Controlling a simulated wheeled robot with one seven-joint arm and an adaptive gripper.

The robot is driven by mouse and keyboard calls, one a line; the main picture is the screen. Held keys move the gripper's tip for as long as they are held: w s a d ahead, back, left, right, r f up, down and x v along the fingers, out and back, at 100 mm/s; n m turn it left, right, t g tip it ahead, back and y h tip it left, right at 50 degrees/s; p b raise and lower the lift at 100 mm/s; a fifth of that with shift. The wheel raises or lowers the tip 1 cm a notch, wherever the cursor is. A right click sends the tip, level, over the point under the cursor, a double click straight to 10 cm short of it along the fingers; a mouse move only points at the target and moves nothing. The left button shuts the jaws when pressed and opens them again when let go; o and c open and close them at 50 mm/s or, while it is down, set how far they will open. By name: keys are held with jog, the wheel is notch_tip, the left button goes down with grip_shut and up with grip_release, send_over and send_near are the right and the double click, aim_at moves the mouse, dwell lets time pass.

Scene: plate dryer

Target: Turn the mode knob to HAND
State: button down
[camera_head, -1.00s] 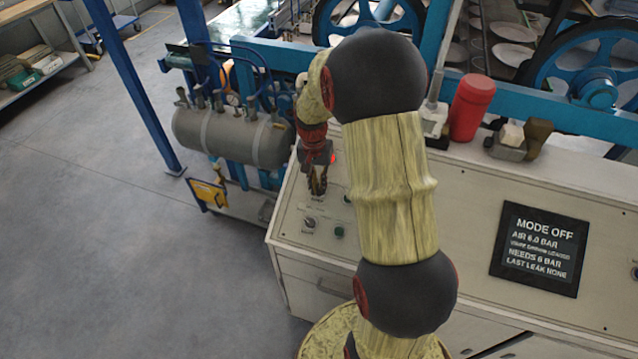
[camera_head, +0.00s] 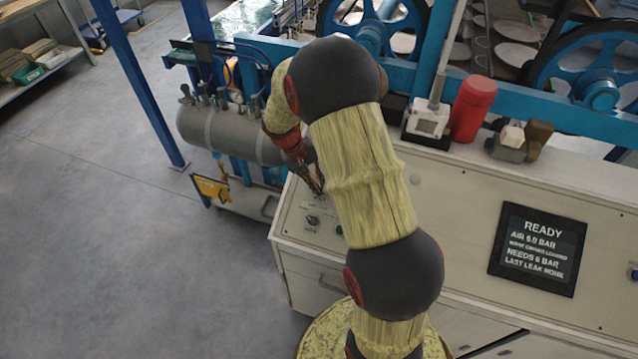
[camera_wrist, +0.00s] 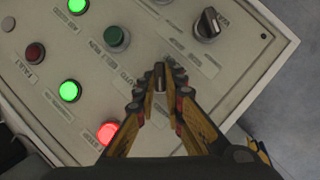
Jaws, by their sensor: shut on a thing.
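The mode knob (camera_wrist: 160,72) shows in the wrist view as a small grey piece between my fingertips. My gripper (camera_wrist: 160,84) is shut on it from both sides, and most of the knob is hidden. An AUTO label (camera_wrist: 126,82) is left of the fingertips; I cannot make out a HAND label or the knob's exact pointing. In the head view my gripper (camera_head: 318,188) is low over the left part of the control panel (camera_head: 430,215), partly hidden by my arm. The display screen (camera_head: 540,248) reads READY, air 6.0 bar.
Another black knob (camera_wrist: 207,25) is at the upper right in the wrist view. A green button (camera_wrist: 117,38), a dark red one (camera_wrist: 35,52), a lit green lamp (camera_wrist: 69,91) and a lit red lamp (camera_wrist: 108,132) are nearby. A red cylinder (camera_head: 472,107) stands at the panel's back.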

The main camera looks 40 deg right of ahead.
jog(key=shift+s+f, duration=0.25)
jog(key=c, duration=1.9)
grip_release()
jog(key=shift+w+r, duration=0.1)
jog(key=shift+w+r, duration=0.1)
jog(key=shift+r, duration=0.1)
jog(key=v, duration=1.1)
jog(key=shift+w+a+r, duration=0.15)
jog(key=shift+a+r, duration=0.05)
jog(key=shift+r, duration=0.05)
